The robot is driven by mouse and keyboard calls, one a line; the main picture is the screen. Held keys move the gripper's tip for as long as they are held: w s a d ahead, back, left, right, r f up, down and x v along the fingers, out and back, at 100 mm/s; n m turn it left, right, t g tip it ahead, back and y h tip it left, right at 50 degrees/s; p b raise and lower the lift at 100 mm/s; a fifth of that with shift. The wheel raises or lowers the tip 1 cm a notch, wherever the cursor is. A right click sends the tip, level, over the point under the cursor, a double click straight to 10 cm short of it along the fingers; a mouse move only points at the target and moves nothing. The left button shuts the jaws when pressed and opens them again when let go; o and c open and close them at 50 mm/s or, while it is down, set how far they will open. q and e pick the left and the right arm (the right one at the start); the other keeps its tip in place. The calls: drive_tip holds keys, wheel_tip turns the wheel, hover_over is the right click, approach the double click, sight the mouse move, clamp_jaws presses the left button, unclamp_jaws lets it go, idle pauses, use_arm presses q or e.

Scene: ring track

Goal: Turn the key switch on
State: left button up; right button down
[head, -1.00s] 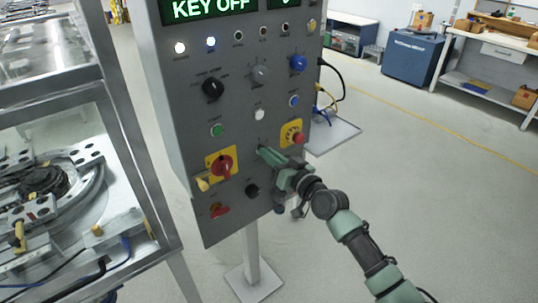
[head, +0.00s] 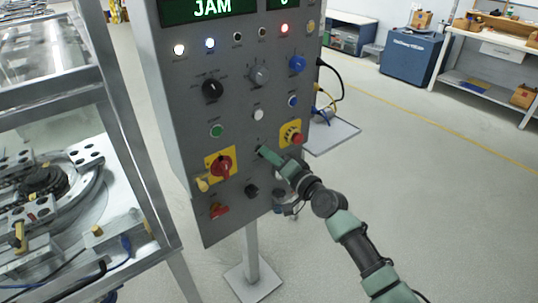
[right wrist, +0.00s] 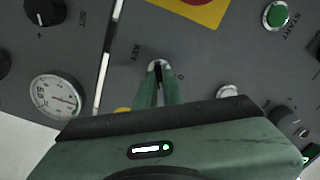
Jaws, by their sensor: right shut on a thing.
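The grey control panel (head: 243,180) stands in front of me, and its display (head: 212,8) reads "JAM". The key switch (right wrist: 159,65) shows in the right wrist view as a silver collar beside the label "KEY", with a "0" mark to its right. My right gripper (head: 262,151) is at the panel's lower middle, its fingers pointing into it. In the right wrist view its green fingers (right wrist: 158,84) are shut on the key at the collar. The key itself is mostly hidden by the fingers. My left gripper is not in view.
The red rotary switch on a yellow plate (head: 221,167) is left of my gripper, and the red emergency button (head: 296,138) is close on its right. A red lamp (head: 284,28) is lit near the top. A metal-framed machine (head: 126,130) stands at the left.

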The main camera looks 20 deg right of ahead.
idle(0.5)
drive_tip(key=c, duration=1.5)
unclamp_jaws()
drive_tip(key=shift+c, duration=0.2)
drive_tip(key=v, duration=0.8)
drive_tip(key=shift+b, duration=0.4)
